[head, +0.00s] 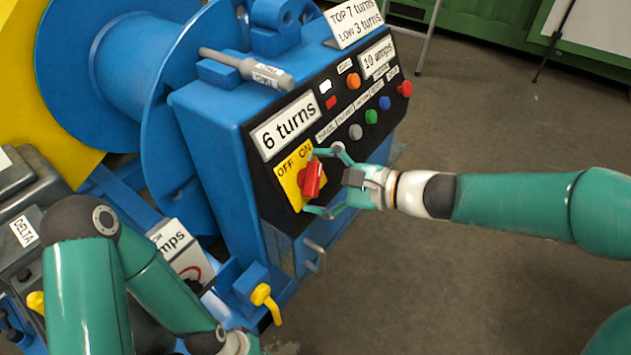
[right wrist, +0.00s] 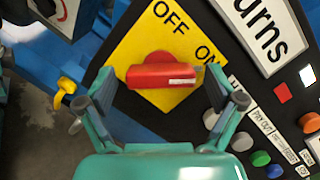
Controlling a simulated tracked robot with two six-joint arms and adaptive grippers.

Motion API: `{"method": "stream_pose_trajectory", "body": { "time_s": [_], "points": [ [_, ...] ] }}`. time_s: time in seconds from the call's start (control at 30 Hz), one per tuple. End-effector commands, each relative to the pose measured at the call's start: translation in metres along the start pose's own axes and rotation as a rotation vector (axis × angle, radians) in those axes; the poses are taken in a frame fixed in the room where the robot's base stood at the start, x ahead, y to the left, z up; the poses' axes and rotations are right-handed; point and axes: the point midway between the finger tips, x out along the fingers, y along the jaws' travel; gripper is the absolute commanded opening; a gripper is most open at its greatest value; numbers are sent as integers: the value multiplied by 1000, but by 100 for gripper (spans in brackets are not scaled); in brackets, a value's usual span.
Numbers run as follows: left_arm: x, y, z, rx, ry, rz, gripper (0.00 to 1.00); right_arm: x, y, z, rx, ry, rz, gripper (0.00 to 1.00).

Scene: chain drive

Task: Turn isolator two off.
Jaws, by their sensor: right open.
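The isolator is a red rotary handle (head: 311,180) on a yellow plate (head: 288,181) marked OFF and ON, on the blue machine's sloping black panel. No number is readable on it. In the right wrist view the handle (right wrist: 160,76) lies roughly level, its white-marked end towards the ON side. My right gripper (head: 312,182) is open, with one finger on either side of the handle; it also shows in the right wrist view (right wrist: 160,84). I cannot tell whether the fingers touch the handle. My left arm is at the lower left, its gripper beyond the bottom edge.
Coloured buttons (head: 371,117) and a "6 turns" sign (head: 287,126) sit beside the isolator on the panel. A grey handle (head: 247,68) sticks out above. A yellow lever (head: 265,295) is below. A large blue drum (head: 150,60) stands behind. Floor at right is clear.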

Motion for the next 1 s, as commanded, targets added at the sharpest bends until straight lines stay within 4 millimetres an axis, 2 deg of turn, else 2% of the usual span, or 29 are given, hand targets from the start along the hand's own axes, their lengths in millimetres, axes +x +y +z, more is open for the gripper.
{"method": "stream_pose_trajectory", "body": {
  "time_s": [0.33,0.6,0.7,1.0],
  "points": [
    [1,0,0,0,0,0,0,3,0,0,0,1,-1,91],
    [1,0,0,0,0,0,0,3,0,0,0,1,0,46],
    [1,0,0,0,0,0,0,3,0,0,0,1,0,33],
    [4,-2,0,0,0,0,0,3,1,-1,-37,1,8,33]
  ]
}}
